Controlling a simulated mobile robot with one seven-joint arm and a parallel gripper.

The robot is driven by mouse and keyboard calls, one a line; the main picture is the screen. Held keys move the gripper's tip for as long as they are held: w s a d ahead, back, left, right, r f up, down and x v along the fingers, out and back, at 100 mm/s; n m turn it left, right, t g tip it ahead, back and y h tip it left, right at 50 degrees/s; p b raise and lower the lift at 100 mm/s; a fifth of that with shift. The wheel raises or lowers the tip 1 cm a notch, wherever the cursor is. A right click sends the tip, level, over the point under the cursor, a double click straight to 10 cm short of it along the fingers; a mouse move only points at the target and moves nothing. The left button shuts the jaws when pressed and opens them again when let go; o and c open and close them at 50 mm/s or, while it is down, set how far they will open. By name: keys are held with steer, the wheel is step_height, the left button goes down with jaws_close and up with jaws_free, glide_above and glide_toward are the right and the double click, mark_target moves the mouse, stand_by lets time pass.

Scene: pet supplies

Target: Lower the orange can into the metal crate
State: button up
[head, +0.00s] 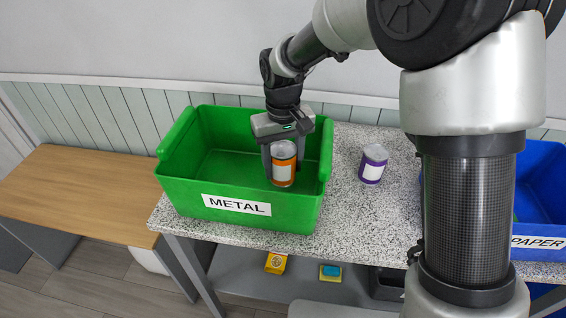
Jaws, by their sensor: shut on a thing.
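The orange can (284,170) has a white label band and a silver top. My gripper (283,160) points down and is shut on the can, with a finger on each side of it. The can is upright and inside the outline of the green crate marked METAL (182,197), toward its right end and front wall. The can's whole front shows above the front wall. I cannot tell whether its base touches the crate floor.
A purple can (373,164) stands on the speckled table (345,205) right of the green crate. A blue crate marked PAPER (543,222) is at the far right, partly behind my arm. A wooden bench (80,190) is at the left. Small boxes sit on the lower shelf (235,275).

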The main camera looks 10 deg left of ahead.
mark_target(283, 176)
steer(key=shift+f+b, duration=1.4)
steer(key=shift+f, duration=0.8)
stand_by(0.7)
steer(key=o, duration=1.1)
step_height(283, 176, up, 17)
steer(key=shift+r+p, duration=0.1)
steer(key=shift+p, duration=1)
steer(key=s+d+r+m+t+p, duration=0.2)
steer(key=s+d+r+p, duration=0.1)
steer(key=s+d+r, duration=0.5)
steer(key=s+d+r+m+t+p, duration=0.2)
steer(key=s+d+r+p, duration=0.25)
steer(key=d, duration=0.55)
steer(key=shift+m+t, duration=0.8)
steer(key=shift+m, duration=0.1)
steer(key=s+d, duration=0.2)
steer(key=s, duration=0.1)
steer(key=s+d+p, duration=0.1)
steer(key=s+d, duration=0.2)
